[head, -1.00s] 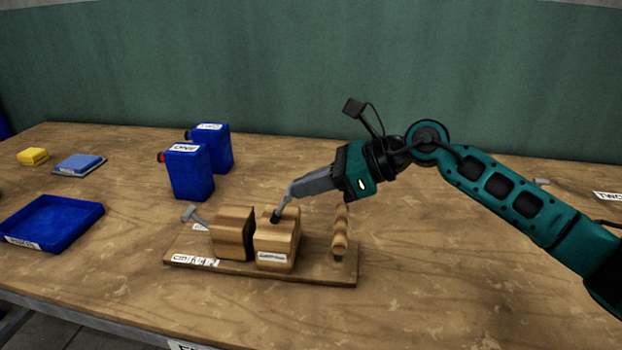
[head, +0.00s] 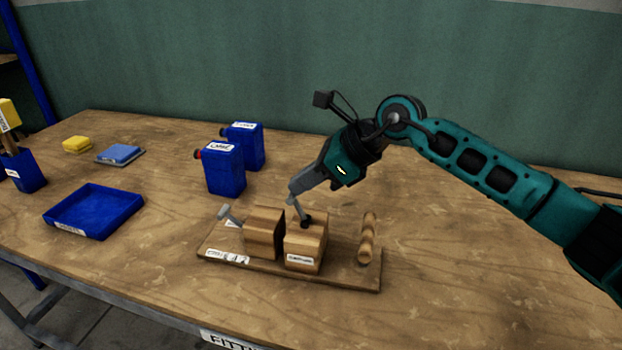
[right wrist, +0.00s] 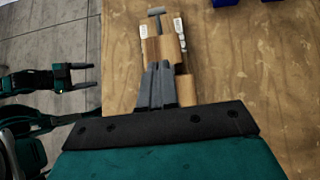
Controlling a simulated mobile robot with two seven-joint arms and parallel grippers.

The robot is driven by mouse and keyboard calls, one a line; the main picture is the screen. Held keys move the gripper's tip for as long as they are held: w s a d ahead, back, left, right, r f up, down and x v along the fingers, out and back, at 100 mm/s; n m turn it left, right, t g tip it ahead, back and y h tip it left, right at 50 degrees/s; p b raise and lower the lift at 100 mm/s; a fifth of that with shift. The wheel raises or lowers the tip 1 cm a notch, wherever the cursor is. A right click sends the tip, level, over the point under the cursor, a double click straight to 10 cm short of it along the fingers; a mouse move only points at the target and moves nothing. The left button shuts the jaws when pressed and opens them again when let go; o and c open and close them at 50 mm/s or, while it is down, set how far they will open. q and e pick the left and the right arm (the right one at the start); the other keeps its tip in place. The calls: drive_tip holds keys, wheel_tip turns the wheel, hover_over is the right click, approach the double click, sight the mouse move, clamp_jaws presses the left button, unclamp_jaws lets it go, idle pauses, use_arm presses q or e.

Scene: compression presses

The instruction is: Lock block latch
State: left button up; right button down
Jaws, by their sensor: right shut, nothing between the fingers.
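The block press sits on a wooden baseboard (head: 340,278) in the head view. It has a left wooden block (head: 263,236) and a right wooden block (head: 304,250) with a label. A thin grey latch lever (head: 298,209) rises from a dark pivot on the right block and leans up to the left. My right gripper (head: 293,188) is shut and empty, its tips at the lever's top; whether they touch is unclear. In the right wrist view its fingers (right wrist: 158,88) cover part of the blocks. My left gripper (right wrist: 88,77) shows there, open and empty, away from the press.
A grey T-handle (head: 230,215) is left of the blocks; a turned wooden handle (head: 367,238) stands at the board's right end. Blue canisters (head: 225,170), a blue tray (head: 95,212), a blue sponge (head: 123,153) and a yellow block (head: 77,144) lie leftward. The table right of the board is clear.

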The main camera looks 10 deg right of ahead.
drive_tip(key=shift+r, duration=0.3)
drive_tip(key=shift+r+p, duration=0.4)
drive_tip(key=shift+r, duration=0.15)
drive_tip(key=shift+r, duration=0.25)
wheel_tip(320, 180, up, 13)
drive_tip(key=d+p, duration=0.1)
drive_tip(key=d, duration=0.1)
drive_tip(key=shift+s+d, duration=0.3)
drive_tip(key=shift+s, duration=0.15)
